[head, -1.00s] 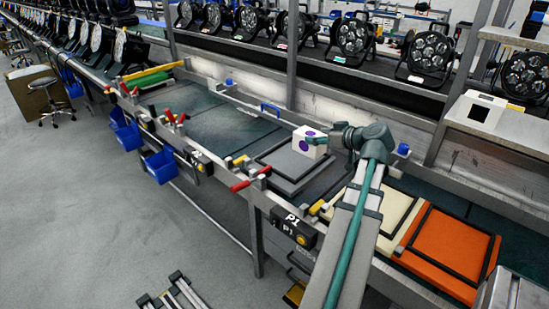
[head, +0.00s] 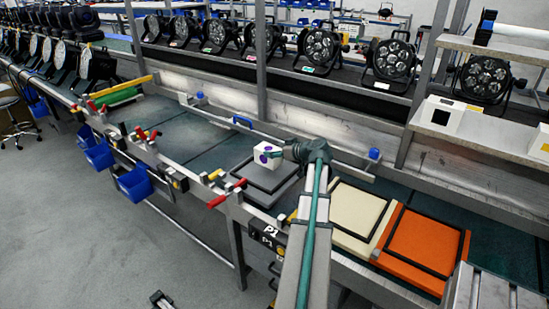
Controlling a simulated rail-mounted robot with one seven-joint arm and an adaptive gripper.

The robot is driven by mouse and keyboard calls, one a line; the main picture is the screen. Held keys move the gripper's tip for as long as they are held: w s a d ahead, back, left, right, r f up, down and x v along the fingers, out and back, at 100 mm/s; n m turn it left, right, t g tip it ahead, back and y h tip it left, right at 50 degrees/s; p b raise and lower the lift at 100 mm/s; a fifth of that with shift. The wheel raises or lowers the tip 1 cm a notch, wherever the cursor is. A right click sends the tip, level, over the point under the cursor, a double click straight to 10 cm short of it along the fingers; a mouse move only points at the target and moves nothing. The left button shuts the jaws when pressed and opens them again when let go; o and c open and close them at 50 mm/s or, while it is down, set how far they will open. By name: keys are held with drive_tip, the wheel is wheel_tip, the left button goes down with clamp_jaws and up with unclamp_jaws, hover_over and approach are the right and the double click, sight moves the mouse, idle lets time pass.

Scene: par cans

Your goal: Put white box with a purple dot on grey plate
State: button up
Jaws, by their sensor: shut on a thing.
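The white box with purple dots (head: 267,156) is at my gripper (head: 276,152), over the far part of the grey plate (head: 264,182). The plate has a black raised frame and lies on the bench. My gripper is shut on the box and reaches it from the right. The box looks upright. I cannot tell whether its underside touches the plate or hangs just above it.
A cream plate (head: 350,212) and an orange plate (head: 424,240) lie to the right. A white box with a black face (head: 441,116) stands on the right shelf. Red-handled clamps (head: 226,193) line the bench's front edge. The bench left of the grey plate is mostly clear.

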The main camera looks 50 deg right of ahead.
sight(279, 158)
drive_tip(key=shift+w+d+f, duration=0.25)
drive_tip(key=shift+w+f, duration=0.1)
drive_tip(key=shift+f, duration=1.65)
drive_tip(key=shift+f, duration=0.2)
drive_tip(key=o, duration=1.7)
drive_tip(key=shift+o, duration=0.2)
drive_tip(key=shift+r, duration=0.15)
drive_tip(key=shift+r+p, duration=0.15)
drive_tip(key=shift+p, duration=0.15)
drive_tip(key=b+v, duration=0.1)
drive_tip(key=v, duration=1.1)
drive_tip(key=shift+b, duration=0.35)
